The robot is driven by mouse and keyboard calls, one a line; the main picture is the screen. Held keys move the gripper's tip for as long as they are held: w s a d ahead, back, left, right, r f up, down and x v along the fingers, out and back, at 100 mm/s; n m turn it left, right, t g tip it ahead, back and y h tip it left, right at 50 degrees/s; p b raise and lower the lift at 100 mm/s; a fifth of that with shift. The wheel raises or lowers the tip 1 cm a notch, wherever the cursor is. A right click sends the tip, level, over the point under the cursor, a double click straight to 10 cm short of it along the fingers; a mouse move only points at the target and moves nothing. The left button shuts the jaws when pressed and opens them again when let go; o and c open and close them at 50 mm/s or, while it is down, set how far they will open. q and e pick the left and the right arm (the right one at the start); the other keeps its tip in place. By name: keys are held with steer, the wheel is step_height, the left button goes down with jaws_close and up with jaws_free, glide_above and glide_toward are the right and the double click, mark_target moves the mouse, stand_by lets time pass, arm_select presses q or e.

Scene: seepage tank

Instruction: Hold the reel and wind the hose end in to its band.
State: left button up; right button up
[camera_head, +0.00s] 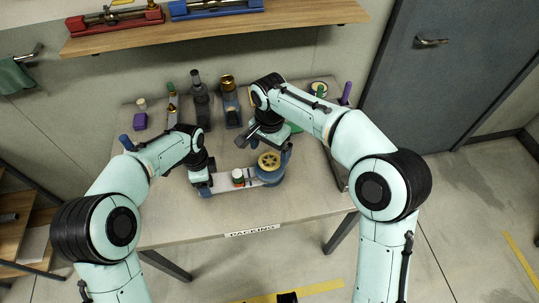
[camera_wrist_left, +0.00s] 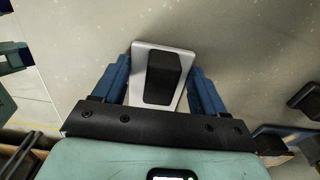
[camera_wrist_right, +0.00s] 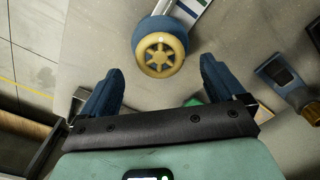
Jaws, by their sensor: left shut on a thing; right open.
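The reel (camera_head: 269,161) has a yellow spoked face and a blue body. It sits at the right end of a pale base strip (camera_head: 222,186) on the table. The reel also shows in the right wrist view (camera_wrist_right: 162,55), with green and blue bands on the strip beside it. My left gripper (camera_head: 201,186) is shut on the black block (camera_wrist_left: 163,78) at the strip's left end. My right gripper (camera_head: 262,141) is open and empty just above the reel, its fingers apart.
A shelf (camera_head: 215,27) hangs behind. The front table (camera_head: 190,226) is clear.

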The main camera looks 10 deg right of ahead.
mark_target(270, 160)
steer(key=shift+f, duration=1.7)
steer(key=c, duration=1)
steer(key=shift+c, duration=0.2)
steer(key=shift+n, duration=0.3)
steer(key=n, duration=1.3)
